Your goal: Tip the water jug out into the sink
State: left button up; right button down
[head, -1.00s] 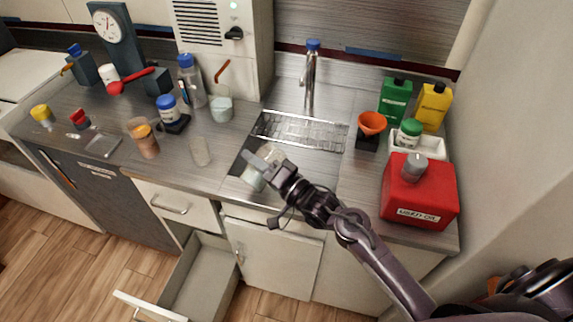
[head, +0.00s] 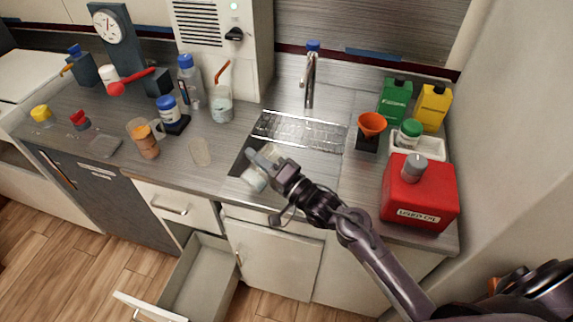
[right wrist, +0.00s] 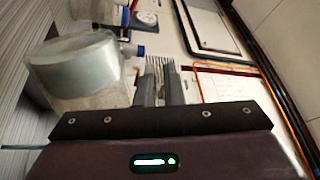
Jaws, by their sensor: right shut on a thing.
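The water jug (head: 254,181) is a clear vessel with pale contents, tilted over the front left part of the sink (head: 241,164). My right gripper (head: 268,165) is shut on it, with the arm reaching in from the lower right. In the right wrist view the jug (right wrist: 78,72) is large on the left, beside the shut fingers (right wrist: 160,85); the exact grip point is hard to make out. I cannot see a stream of water. The tap (head: 311,75) stands behind the sink. My left gripper is not in view.
A wire rack (head: 298,131) covers the back of the sink. A red can (head: 418,195) and an orange funnel (head: 372,124) stand to the right. A beaker (head: 221,106) and an amber-filled cup (head: 147,143) stand left. A drawer (head: 195,280) is open below.

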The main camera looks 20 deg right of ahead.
aim_at(268, 150)
jog(key=shift+w+d+m+p, duration=0.45)
jog(key=shift+d+m, duration=0.3)
jog(key=shift+m, duration=0.05)
dwell(0.6)
jog(key=shift+w+d+f+m+h+p, duration=0.25)
jog(key=shift+d+m+h+p, duration=0.2)
jog(key=shift+m, duration=0.35)
dwell(0.5)
jog(key=shift+w+d+r+m+t+p, duration=0.15)
jog(key=shift+w+d+m+t+p, duration=0.2)
jog(key=shift+m+p, duration=0.35)
